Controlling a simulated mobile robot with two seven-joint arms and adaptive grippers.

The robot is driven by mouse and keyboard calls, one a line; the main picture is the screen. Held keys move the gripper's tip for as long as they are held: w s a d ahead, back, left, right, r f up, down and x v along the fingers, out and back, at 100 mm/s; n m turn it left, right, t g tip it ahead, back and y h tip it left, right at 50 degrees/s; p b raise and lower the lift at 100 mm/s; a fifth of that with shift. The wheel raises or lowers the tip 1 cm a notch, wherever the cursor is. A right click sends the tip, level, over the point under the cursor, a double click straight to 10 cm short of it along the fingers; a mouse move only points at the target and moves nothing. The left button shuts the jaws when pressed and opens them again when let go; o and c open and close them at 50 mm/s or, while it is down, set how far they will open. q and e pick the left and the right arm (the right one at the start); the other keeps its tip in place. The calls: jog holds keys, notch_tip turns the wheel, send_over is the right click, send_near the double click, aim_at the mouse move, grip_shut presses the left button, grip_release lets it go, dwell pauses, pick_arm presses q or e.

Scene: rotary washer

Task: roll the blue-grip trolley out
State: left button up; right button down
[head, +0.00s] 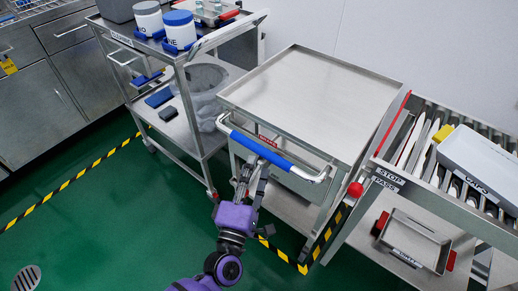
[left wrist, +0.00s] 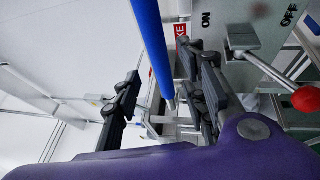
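The blue-grip trolley (head: 315,95) is a steel cart with an empty flat top tray. Its push handle has a blue grip (head: 260,147) on the front side. My purple left gripper (head: 252,172) is just below the grip's middle in the head view. In the left wrist view my gripper (left wrist: 168,82) has its dark fingers apart, and the blue grip (left wrist: 153,45) runs through the gap between them. I cannot tell if either finger touches it. A lever with a red knob (head: 355,189) is at the trolley's right front; the knob (left wrist: 306,98) shows in the left wrist view. My right gripper is out of view.
A roller conveyor (head: 430,150) with a white box is close on the right. The green floor (head: 110,220) in front is clear, with yellow-black tape.

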aim_at(259, 149)
pick_arm(q)
jog(key=x, duration=0.7)
jog(key=shift+c, duration=0.5)
grip_shut()
